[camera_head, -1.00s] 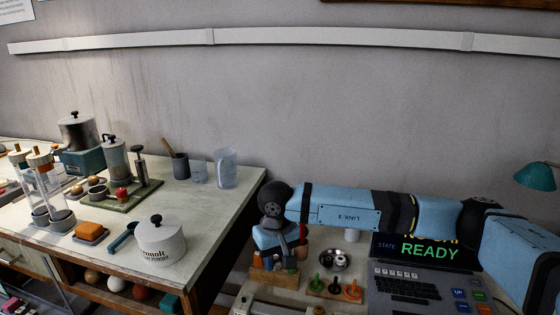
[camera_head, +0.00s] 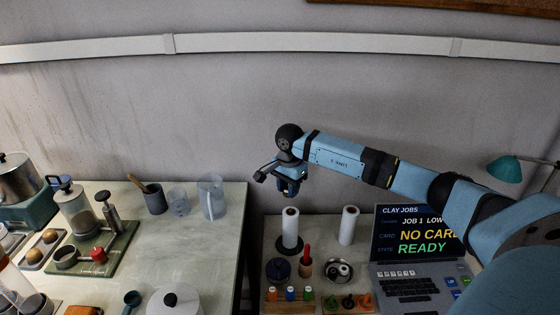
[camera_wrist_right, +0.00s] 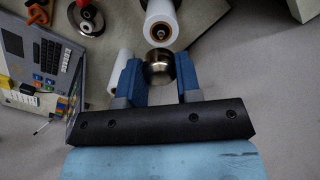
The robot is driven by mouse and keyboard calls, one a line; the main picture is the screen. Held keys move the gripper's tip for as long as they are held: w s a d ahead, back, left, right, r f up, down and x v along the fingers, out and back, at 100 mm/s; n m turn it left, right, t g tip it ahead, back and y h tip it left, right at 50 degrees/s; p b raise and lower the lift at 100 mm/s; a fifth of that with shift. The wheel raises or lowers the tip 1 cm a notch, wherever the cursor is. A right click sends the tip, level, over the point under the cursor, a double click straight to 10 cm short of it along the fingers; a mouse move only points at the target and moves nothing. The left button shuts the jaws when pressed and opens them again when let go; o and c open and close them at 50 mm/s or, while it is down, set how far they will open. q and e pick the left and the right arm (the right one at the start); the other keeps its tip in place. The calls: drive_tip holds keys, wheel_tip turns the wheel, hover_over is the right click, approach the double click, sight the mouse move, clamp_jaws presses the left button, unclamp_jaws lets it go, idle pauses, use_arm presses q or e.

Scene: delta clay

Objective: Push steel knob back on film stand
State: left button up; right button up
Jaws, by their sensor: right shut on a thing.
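My right gripper (camera_head: 291,193) is above the film stand, pointing down. In the right wrist view its blue fingers (camera_wrist_right: 158,62) are shut on the steel knob (camera_wrist_right: 160,74), a short shiny cylinder. The film stand carries a white film roll (camera_head: 290,226) upright on a dark round base (camera_head: 290,249). In the right wrist view the roll (camera_wrist_right: 161,26) shows its brown core end just beyond the knob. The knob appears apart from the roll, with a visible gap in the head view below the gripper. The knob cannot be made out in the head view. My left gripper is not in view.
A second white roll (camera_head: 348,225) stands to the right. A steel dish (camera_head: 338,270), a red-handled tool (camera_head: 306,257) and small coloured stamps (camera_head: 350,301) are in front. A laptop-like terminal (camera_head: 413,245) stands right. A separate counter (camera_head: 205,250) with jars is left.

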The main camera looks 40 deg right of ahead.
sight(291, 208)
drive_tip(key=shift+w+d+r+m, duration=0.1)
drive_tip(key=shift+d+r+m, duration=0.25)
drive_tip(key=shift+d, duration=0.25)
drive_tip(key=shift+d+f, duration=0.1)
drive_tip(key=shift+d, duration=0.05)
drive_tip(key=shift+f+b, duration=0.35)
drive_tip(key=shift+f, duration=0.25)
wheel_tip(291, 208, down, 3)
drive_tip(key=shift+f+b, duration=0.2)
drive_tip(key=shift+b, duration=0.65)
drive_tip(key=shift+f+b, duration=0.6)
drive_tip(key=shift+f, duration=0.25)
drive_tip(key=shift+f+b, duration=0.15)
drive_tip(key=shift+b, duration=0.5)
idle(0.5)
